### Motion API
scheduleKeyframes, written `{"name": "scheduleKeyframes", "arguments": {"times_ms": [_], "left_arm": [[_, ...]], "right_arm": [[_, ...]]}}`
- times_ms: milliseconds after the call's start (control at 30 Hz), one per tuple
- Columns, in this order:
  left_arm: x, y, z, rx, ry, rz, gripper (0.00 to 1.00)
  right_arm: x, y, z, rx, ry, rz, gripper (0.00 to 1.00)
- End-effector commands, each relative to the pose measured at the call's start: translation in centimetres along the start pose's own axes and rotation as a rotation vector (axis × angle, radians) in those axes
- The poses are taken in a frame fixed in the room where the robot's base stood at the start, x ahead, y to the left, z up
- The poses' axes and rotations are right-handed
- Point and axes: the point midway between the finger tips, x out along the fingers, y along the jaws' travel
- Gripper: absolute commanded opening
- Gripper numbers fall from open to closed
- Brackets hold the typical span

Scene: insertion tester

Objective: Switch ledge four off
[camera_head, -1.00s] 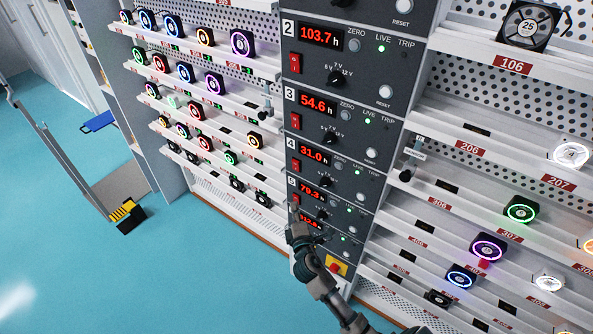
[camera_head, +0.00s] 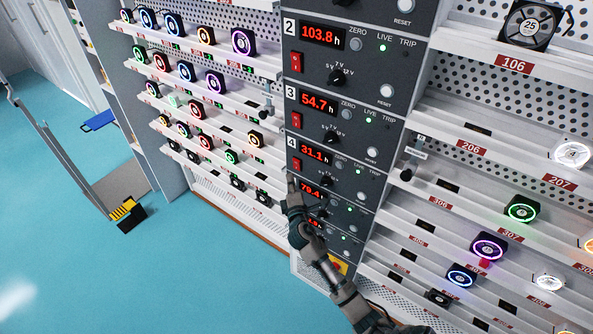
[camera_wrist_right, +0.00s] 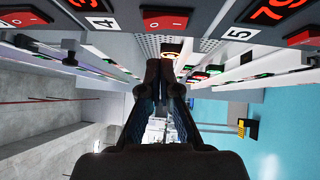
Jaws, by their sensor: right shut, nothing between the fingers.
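The ledge four panel (camera_head: 314,155) in the head view has a lit red display reading 31.1 h. Its red rocker switch (camera_head: 296,164) is at the panel's left side, and a green live lamp (camera_head: 359,171) glows. The same red switch (camera_wrist_right: 165,18) shows at the top of the right wrist view, beside the label 4. My right gripper (camera_head: 291,181) is shut and empty, just below that switch in the head view. In the wrist view its fingertips (camera_wrist_right: 163,66) point towards the panel; contact cannot be told. My left gripper is out of view.
The ledge three switch (camera_head: 298,122) is above. The ledge five panel (camera_head: 312,187) is below, partly hidden by my right gripper. Shelves of lit fans (camera_head: 199,111) stand left, and more shelves (camera_head: 480,211) stand right. The blue floor (camera_head: 90,250) is open.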

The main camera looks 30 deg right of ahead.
Motion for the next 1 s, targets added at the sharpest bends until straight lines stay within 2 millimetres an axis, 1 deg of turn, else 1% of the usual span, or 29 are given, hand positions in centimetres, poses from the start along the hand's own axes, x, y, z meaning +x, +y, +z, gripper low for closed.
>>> {"name": "scheduleKeyframes", "arguments": {"times_ms": [33,67,100,200,300,400,500,633,867,933,1000], "left_arm": [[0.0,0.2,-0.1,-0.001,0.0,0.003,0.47],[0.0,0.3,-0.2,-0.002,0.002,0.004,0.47],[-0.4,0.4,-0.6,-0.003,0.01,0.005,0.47],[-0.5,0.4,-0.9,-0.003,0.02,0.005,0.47],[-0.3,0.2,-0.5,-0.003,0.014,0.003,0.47],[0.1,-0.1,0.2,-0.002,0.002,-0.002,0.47],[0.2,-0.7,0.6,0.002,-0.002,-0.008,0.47],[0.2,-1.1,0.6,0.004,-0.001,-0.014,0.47],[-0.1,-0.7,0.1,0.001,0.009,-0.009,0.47],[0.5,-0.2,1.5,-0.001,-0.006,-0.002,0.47],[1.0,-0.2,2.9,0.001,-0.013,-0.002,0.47]], "right_arm": [[1.0,0.1,-0.1,-0.001,-0.001,0.001,0.0],[1.6,0.1,-0.1,-0.002,-0.001,0.001,0.0],[2.0,0.2,0.4,-0.005,-0.001,0.001,0.0],[3.0,0.2,1.5,-0.003,0.0,0.001,0.0],[3.7,0.1,2.2,-0.002,0.001,0.001,0.0],[4.1,0.0,2.7,0.0,0.001,0.0,0.0],[4.2,0.0,2.9,0.001,0.001,-0.001,0.0],[4.2,0.0,2.9,0.001,0.001,-0.001,0.0],[4.3,0.1,3.0,0.005,0.0,-0.005,0.0],[4.4,0.3,3.0,0.013,-0.001,-0.013,0.0],[4.5,0.5,3.2,0.025,-0.001,-0.025,0.0]]}}
